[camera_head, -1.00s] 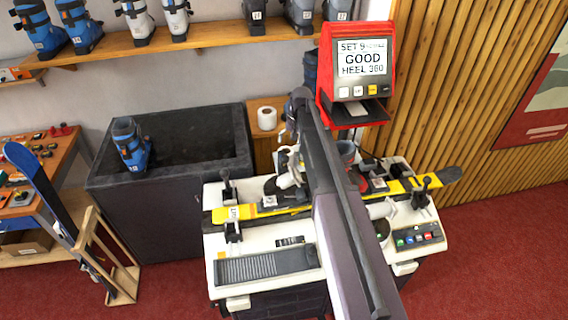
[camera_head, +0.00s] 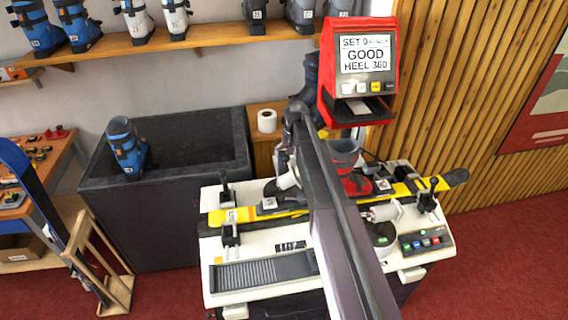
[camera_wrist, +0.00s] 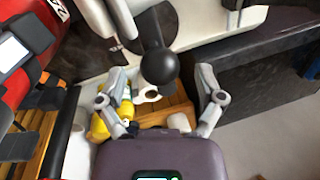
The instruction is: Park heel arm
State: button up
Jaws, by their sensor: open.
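In the wrist view a black ball knob (camera_wrist: 160,66) on a dark stem, which looks like the end of the heel arm, sits between the spread fingers of my gripper (camera_wrist: 163,78). The fingers are open; I cannot tell whether either touches the knob. In the head view my own arm crosses the white test bench (camera_head: 225,262) and hides most of the gripper and heel arm. A yellow and black ski (camera_head: 242,214) is clamped across the bench. A red and grey boot (camera_head: 355,182) stands on it, partly hidden by my arm.
The red tester screen (camera_head: 365,55) reads GOOD, HEEL 360, with a white slip (camera_head: 358,107) in its slot. A dark bin (camera_head: 190,135) holds a blue boot (camera_head: 124,145) at left. A wooden rack (camera_head: 105,255) and boot shelf (camera_head: 210,40) stand nearby. Red carpet is clear at right.

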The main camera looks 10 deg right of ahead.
jog(key=shift+a+f+b, duration=0.15)
jog(key=shift+f+b, duration=0.5)
jog(key=shift+f, duration=0.3)
